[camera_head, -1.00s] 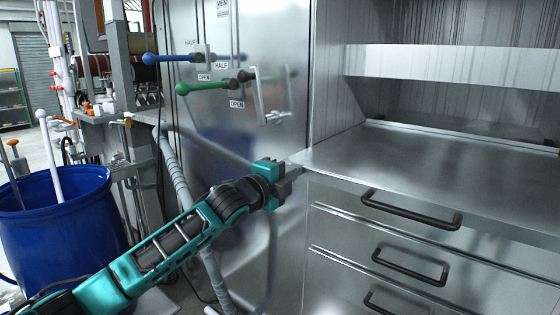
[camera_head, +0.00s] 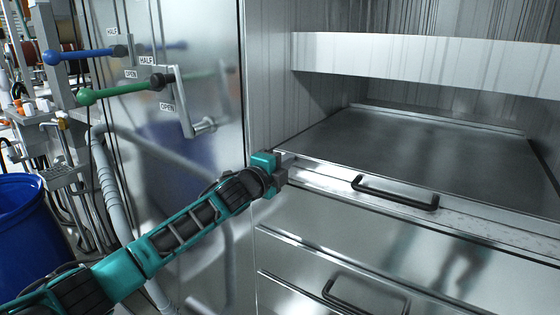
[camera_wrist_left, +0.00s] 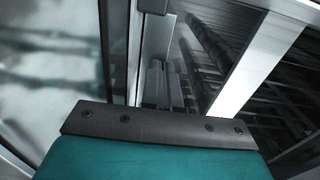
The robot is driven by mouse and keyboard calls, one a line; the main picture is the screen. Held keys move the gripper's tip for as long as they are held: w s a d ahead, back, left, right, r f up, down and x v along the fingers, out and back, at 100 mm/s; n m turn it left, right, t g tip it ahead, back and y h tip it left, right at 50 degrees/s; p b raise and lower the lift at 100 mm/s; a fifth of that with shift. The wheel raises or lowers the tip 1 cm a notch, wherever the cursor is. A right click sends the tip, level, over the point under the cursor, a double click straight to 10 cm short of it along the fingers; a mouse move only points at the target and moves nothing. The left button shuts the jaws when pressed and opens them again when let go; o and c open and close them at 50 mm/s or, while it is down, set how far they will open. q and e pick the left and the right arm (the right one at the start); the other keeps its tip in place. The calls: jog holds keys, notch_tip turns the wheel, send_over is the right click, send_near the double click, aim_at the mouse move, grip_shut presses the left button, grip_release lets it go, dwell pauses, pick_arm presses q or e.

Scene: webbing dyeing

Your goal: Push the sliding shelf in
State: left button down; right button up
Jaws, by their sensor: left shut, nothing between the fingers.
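The sliding shelf (camera_head: 420,160) is a flat grey metal sheet in the open bay of a steel cabinet. A dark bar handle (camera_head: 395,192) is at its front edge. My left gripper (camera_head: 283,168) is shut and empty, at the shelf's front left corner. It looks close to or touching that edge; contact is hard to tell. In the left wrist view its narrow fingers (camera_wrist_left: 163,88) point ahead beside pale metal edges. My right gripper is not in view.
Drawers with a dark handle (camera_head: 365,298) lie below the shelf. A pale crossbar (camera_head: 430,62) spans the bay above. At left are a steel door with a latch (camera_head: 190,105), blue (camera_head: 65,57) and green (camera_head: 110,93) levers, and a blue barrel (camera_head: 25,240).

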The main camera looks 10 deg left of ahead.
pick_arm(q)
jog(key=shift+w+d, duration=0.2)
jog(key=shift+w, duration=0.4)
jog(key=shift+r, duration=0.35)
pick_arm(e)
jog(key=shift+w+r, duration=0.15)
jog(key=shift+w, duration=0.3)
